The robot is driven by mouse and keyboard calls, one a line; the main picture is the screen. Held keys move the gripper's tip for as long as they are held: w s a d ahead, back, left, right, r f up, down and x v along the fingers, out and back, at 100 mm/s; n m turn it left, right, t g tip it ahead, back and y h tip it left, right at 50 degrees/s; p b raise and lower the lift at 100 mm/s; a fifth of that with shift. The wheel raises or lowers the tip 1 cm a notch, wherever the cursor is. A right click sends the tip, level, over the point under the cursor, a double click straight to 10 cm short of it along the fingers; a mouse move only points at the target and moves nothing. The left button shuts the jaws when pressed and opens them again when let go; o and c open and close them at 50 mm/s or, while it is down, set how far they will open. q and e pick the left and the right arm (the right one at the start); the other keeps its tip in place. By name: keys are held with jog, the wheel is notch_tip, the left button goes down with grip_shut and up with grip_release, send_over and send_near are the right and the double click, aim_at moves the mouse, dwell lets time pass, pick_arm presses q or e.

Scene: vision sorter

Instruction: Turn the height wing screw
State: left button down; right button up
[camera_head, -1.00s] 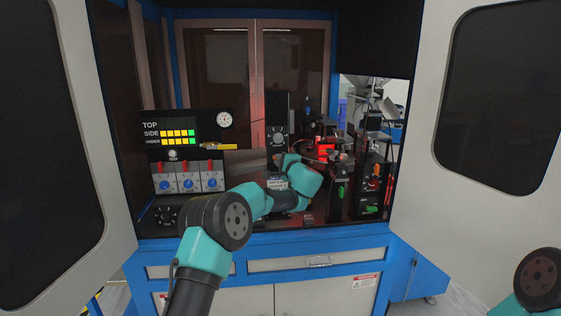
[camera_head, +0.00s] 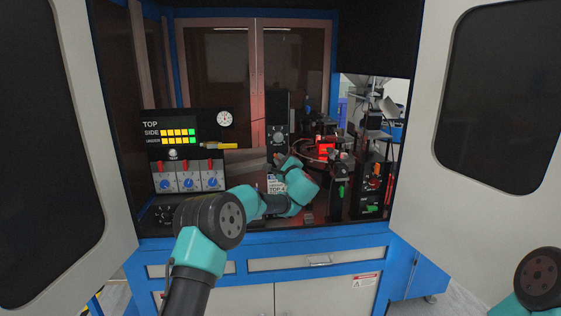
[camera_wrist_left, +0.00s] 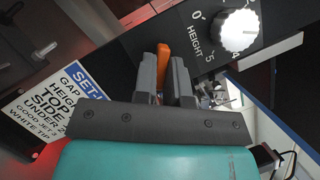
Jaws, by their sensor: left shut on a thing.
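The orange wing screw (camera_wrist_left: 163,60) stands between the two grey fingertips in the left wrist view. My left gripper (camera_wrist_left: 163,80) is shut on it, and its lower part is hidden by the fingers. The silver height dial (camera_wrist_left: 237,30), marked HEIGHT with numbers around it, is on the black panel to the right of the screw. In the head view my left gripper (camera_head: 281,160) is at the foot of the black upright panel (camera_head: 278,112), and the screw cannot be made out there. My right gripper is out of view; only part of the right arm shows at lower right.
A set-up label (camera_wrist_left: 48,100) lies left of the fingers in the wrist view. In the head view, a control panel (camera_head: 160,126) with blue knobs stands left, and machine parts with red and green handles (camera_head: 372,208) stand right. The cabinet doors are open.

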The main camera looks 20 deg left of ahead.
pick_arm(q)
jog(key=c, duration=1.2)
grip_release()
jog(key=shift+s, duration=0.1)
jog(key=v, duration=1.7)
jog(key=shift+s, duration=0.1)
